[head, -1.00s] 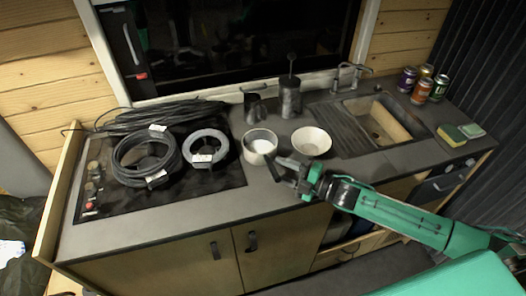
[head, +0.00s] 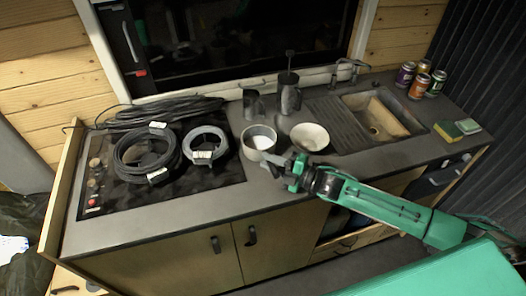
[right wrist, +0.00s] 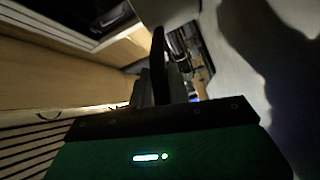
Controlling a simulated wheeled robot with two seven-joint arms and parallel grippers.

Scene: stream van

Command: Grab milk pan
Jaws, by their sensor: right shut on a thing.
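The milk pan (head: 249,147) is a small pale round pan with white inside. It is at the front middle of the counter in the head view, just left of a cream bowl. My right gripper (head: 284,168) is at its lower right side, shut on its handle, which is mostly hidden by the fingers. In the right wrist view a dark upright bar (right wrist: 158,65) stands beyond the gripper body; I cannot tell whether it is the handle or a finger. I cannot tell whether the pan touches the counter. My left gripper is not in view.
The cream bowl (head: 309,137) is close by on the right. Cable coils (head: 146,182) lie on the hob at left. A dark jug (head: 252,105) and a dark press (head: 289,98) stand behind. The sink (head: 376,128), cans (head: 420,86) and sponge (head: 447,131) are right.

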